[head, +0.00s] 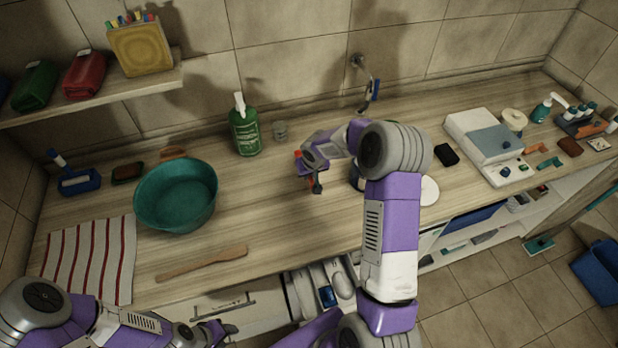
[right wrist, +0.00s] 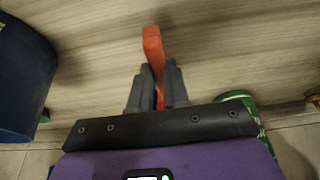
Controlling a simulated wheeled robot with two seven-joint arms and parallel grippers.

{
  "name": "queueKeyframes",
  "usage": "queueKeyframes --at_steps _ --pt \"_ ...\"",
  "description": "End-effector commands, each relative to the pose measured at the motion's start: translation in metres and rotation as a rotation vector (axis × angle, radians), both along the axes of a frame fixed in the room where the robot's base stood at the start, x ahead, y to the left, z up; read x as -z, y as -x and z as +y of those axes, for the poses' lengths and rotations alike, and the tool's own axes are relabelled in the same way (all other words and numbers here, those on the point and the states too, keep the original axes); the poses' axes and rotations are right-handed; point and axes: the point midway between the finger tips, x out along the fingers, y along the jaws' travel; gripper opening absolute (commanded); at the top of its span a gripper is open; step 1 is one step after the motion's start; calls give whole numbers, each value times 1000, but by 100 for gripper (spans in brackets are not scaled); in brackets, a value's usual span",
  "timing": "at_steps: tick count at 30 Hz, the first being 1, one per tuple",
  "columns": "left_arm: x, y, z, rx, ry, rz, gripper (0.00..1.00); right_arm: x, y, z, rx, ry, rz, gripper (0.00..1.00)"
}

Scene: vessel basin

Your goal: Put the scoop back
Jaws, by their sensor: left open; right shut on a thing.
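My right gripper (head: 308,174) is low over the middle of the counter, in front of the green bottle. It is shut on an orange thing (right wrist: 153,48), a narrow bar standing up between the fingers in the right wrist view. A bit of red-orange shows beside the gripper in the head view. The rest of it is hidden, so I cannot tell for sure that it is the scoop. A wall hook (head: 357,61) with a blue-and-dark item (head: 374,89) hanging by it is behind. My left gripper (head: 215,331) is open and empty at the counter's front edge.
A teal basin (head: 177,196) stands left, with a striped cloth (head: 88,262) and wooden spatula (head: 202,264) nearby. A dark blue vessel (right wrist: 18,80) is beside my right gripper. A scale-like device (head: 482,142) stands right.

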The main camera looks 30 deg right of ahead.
Motion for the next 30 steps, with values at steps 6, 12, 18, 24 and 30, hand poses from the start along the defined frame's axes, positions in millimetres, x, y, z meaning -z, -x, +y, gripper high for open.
queueKeyframes --at_steps 6,12,18,24,30 --pt "1 0 0 0 0 0 47 29 1 0 0 0 2 0" --pt "1 0 0 0 0 -1 47 29 0 0 0 0 1 0" --pt "7 0 0 0 0 -1 47 34 0 0 0 0 1 0" --pt "6 0 0 0 0 -1 47 32 0 0 -1 0 1 41" --pt "6 0 0 0 0 -1 47 32 0 0 0 0 1 41"
